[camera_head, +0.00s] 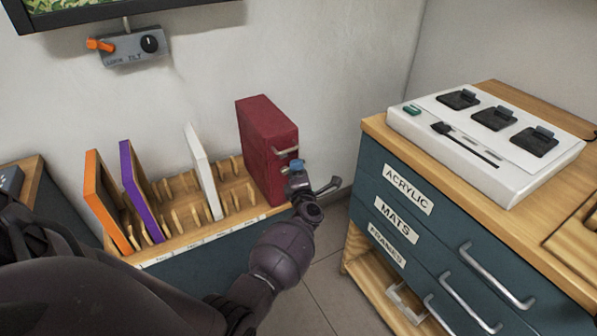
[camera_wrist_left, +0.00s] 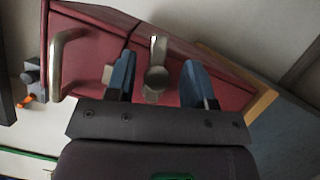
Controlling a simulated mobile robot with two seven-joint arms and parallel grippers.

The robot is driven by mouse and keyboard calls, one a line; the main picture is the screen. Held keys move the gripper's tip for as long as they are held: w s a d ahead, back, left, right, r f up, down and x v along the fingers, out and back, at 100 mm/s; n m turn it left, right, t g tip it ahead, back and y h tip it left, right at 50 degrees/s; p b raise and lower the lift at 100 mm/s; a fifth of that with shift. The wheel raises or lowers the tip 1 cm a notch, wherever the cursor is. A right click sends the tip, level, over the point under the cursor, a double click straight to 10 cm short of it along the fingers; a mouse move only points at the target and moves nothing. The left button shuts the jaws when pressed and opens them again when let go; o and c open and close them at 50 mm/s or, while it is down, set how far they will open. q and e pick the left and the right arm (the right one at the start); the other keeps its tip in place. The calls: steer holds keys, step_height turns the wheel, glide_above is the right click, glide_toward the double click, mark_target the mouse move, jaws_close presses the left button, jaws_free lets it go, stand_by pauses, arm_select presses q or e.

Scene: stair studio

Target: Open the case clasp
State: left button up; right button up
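A dark red case (camera_head: 262,135) stands upright at the right end of the wooden rack against the wall. Its red face fills much of the left wrist view (camera_wrist_left: 85,75). A metal clasp (camera_wrist_left: 157,72) with a rounded knob sits on that face. My left gripper (camera_head: 297,168) is in front of the case's front side and hides part of it in the head view. In the left wrist view its two blue fingers (camera_wrist_left: 160,85) are apart, one on each side of the clasp, with gaps visible. A metal handle (camera_wrist_left: 60,62) is left of the clasp. My right gripper is not in view.
Orange (camera_head: 104,200), purple (camera_head: 140,190) and white (camera_head: 203,170) panels stand in the rack left of the case. A drawer cabinet (camera_head: 425,245) with a white device (camera_head: 490,140) stands to the right. A grey tilt box (camera_head: 135,46) is on the wall.

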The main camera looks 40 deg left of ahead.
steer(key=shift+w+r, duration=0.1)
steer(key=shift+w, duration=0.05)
arm_select(q)
steer(key=r+p+v, duration=0.1)
steer(key=p+v, duration=0.1)
steer(key=v, duration=0.8)
steer(key=shift+s+d+f, duration=0.2)
steer(key=shift+s+f, duration=0.1)
steer(key=shift+f, duration=0.25)
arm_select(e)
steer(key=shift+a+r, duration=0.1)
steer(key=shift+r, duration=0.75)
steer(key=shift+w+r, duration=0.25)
